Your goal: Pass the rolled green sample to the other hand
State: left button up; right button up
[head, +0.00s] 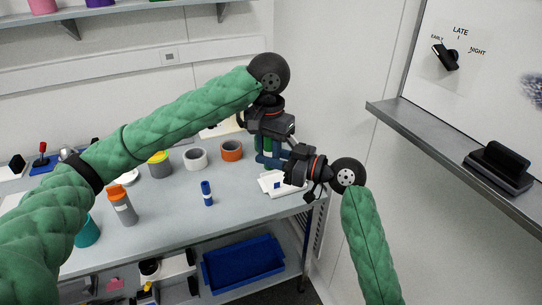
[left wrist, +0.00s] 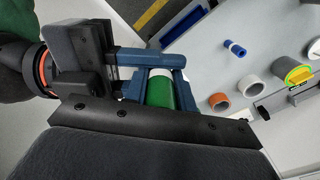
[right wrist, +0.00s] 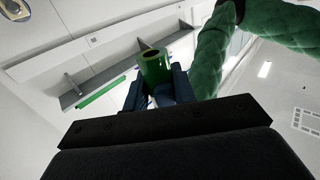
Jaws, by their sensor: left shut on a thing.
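The rolled green sample (head: 266,144) is mostly hidden by the grippers in the head view. In the left wrist view the green roll (left wrist: 159,91) lies between the blue fingers of my left gripper (left wrist: 158,82), which is shut on it. In the right wrist view the roll (right wrist: 154,66) shows its hollow open end. My right gripper (right wrist: 156,88) comes in from the side, its blue fingers apart on either side of the roll. In the head view my left gripper (head: 266,152) points down and my right gripper (head: 275,160) points left, meeting above the bench corner.
Below is the grey bench (head: 170,220) with a blue cylinder (head: 207,193), an orange ring (head: 231,151), a white ring (head: 195,158) and an orange-capped grey bottle (head: 122,205). A blue tray (head: 243,264) sits on the lower shelf. A wall shelf (head: 440,150) juts out at right.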

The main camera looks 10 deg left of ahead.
pick_arm(q)
jog(key=o, duration=0.9)
jog(key=shift+s, duration=0.1)
jog(key=shift+o, duration=0.7)
jog(key=shift+s+d, duration=0.1)
jog(key=shift+f, duration=0.1)
jog(key=shift+s, duration=0.1)
